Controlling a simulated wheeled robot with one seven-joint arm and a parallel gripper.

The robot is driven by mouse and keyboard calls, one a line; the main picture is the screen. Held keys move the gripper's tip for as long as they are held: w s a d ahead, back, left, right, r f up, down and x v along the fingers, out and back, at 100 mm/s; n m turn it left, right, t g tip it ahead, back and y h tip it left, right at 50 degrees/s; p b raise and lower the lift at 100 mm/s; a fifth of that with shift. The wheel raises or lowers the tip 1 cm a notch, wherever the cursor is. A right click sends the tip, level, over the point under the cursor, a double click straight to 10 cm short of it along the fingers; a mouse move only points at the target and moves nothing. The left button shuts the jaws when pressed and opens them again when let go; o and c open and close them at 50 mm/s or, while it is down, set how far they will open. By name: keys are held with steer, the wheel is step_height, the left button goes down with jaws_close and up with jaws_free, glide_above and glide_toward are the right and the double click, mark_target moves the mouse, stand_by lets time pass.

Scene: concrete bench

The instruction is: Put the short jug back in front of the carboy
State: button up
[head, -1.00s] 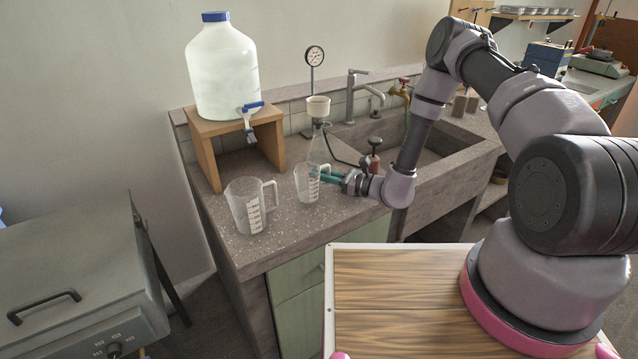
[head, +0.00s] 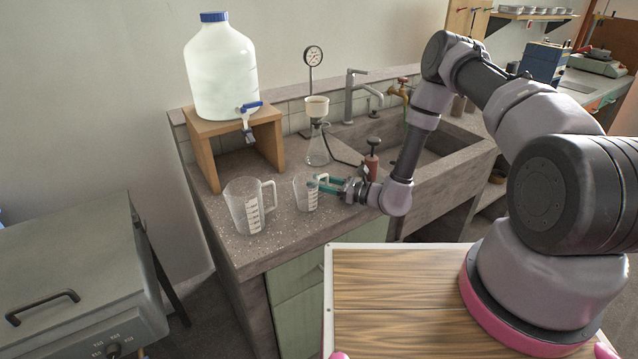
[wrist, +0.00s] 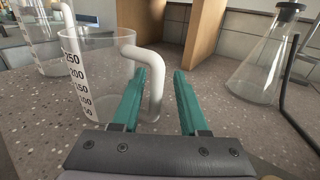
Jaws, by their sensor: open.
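The short jug (head: 304,193), clear with a white handle and dark markings, stands upright on the bench, right of a larger clear jug (head: 243,208). My gripper (head: 322,184) is open at its handle side. In the wrist view the short jug (wrist: 90,85) is at left, and its handle runs down between the two spread green fingers (wrist: 158,95). The carboy (head: 222,72), with a blue cap and blue tap, sits on a wooden stand (head: 205,158) behind and left of the short jug.
A conical flask (head: 317,150) with a funnel stands behind the short jug. A red-brown hand pump (head: 372,165) is just behind my gripper, by the sink (head: 425,150). The bench's front edge is close to both jugs.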

steer(key=v, duration=1.2)
steer(key=s+r+n+g+h, duration=0.1)
steer(key=s+r+n+g, duration=0.2)
steer(key=r, duration=0.5)
steer(key=d+r+n+g+h, duration=0.1)
steer(key=r+n+g+h, duration=0.15)
steer(key=r+n, duration=0.45)
steer(key=s+r+n+g, duration=0.2)
steer(key=r+g, duration=0.2)
steer(key=r, duration=0.6)
steer(key=s+d+r+n+t+h, duration=0.3)
steer(key=s+d+r+t+h, duration=0.2)
steer(key=r, duration=0.6)
steer(key=s+d+r+n+t+h, duration=0.3)
steer(key=s+d+r+t+h, duration=0.2)
steer(key=s+d+r, duration=0.4)
step_height(320, 180, up, 3)
steer(key=shift+s+f+h, duration=0.2)
steer(key=shift+s+h, duration=0.3)
steer(key=shift+h, duration=0.05)
